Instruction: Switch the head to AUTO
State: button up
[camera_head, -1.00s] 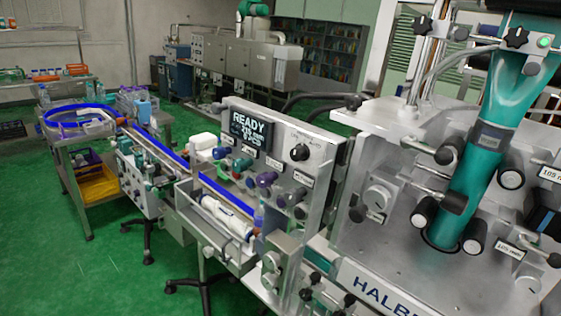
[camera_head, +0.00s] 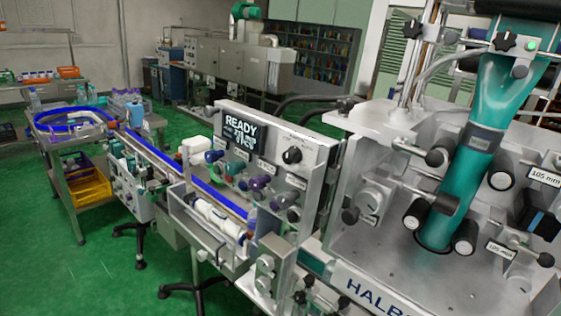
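The sleeve applicator head (camera_head: 365,200) stands at the right, a large grey metal machine with a teal film sleeve (camera_head: 470,165) running down through it. Left of it is an upright control panel (camera_head: 268,140) with a dark display (camera_head: 242,130) reading READY. A black rotary knob (camera_head: 292,156) sits on the panel right of the display; its labels are too small to read. Below it are several coloured knobs, among them a purple one (camera_head: 259,183), with small white labels. My gripper does not show in this view.
A conveyor with blue rails (camera_head: 160,155) runs from the panel back left to a round blue-edged table (camera_head: 75,118). A yellow bin (camera_head: 90,186) sits below it. Green floor (camera_head: 60,265) is free at the left. A grey machine (camera_head: 240,65) stands at the back.

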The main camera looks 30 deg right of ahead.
aim_at(293, 154)
jog(key=z, duration=2.2)
jog(key=k, duration=0.85)
jog(key=u, duration=1.6)
jog(key=i, duration=1)
